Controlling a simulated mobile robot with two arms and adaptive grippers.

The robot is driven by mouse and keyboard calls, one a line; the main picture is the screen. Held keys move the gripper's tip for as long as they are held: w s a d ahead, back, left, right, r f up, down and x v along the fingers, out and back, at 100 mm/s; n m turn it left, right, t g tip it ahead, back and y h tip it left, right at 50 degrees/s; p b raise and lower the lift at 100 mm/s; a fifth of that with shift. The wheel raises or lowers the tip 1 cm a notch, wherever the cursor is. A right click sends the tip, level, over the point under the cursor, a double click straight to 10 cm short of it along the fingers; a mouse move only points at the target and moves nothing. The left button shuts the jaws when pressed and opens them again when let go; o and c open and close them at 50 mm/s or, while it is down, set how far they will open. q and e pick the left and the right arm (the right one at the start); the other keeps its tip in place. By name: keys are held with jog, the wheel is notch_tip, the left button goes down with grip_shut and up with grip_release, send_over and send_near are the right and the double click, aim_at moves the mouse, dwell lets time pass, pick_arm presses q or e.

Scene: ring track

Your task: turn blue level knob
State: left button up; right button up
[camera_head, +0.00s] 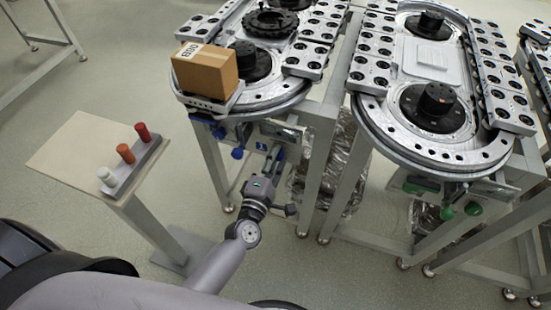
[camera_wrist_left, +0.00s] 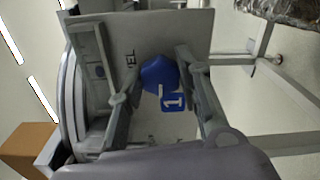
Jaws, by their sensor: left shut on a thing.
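The blue knob (camera_wrist_left: 160,74) sits on a grey panel in the left wrist view, beside a blue label with a "1" (camera_wrist_left: 173,102) and dark lettering that ends in "EL". My left gripper (camera_wrist_left: 158,68) has one finger on each side of the knob and is shut on it. In the head view my left gripper (camera_head: 277,157) reaches up to the front panel under the left ring track (camera_head: 268,104). The knob it holds is hard to make out there. Another blue knob (camera_head: 237,153) shows to the left of it. My right gripper is not in view.
A cardboard box (camera_head: 206,72) sits on the left track's carrier. A second track (camera_head: 440,155) with green knobs (camera_head: 473,208) stands to the right. A small stand (camera_head: 82,158) with white, orange and red pegs is at the left. Table legs flank my left gripper.

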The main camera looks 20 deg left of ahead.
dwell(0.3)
pick_arm(q)
jog(key=o, duration=1.1)
jog(key=shift+o, duration=0.2)
jog(key=s, duration=1.2)
jog(key=shift+a, duration=0.25)
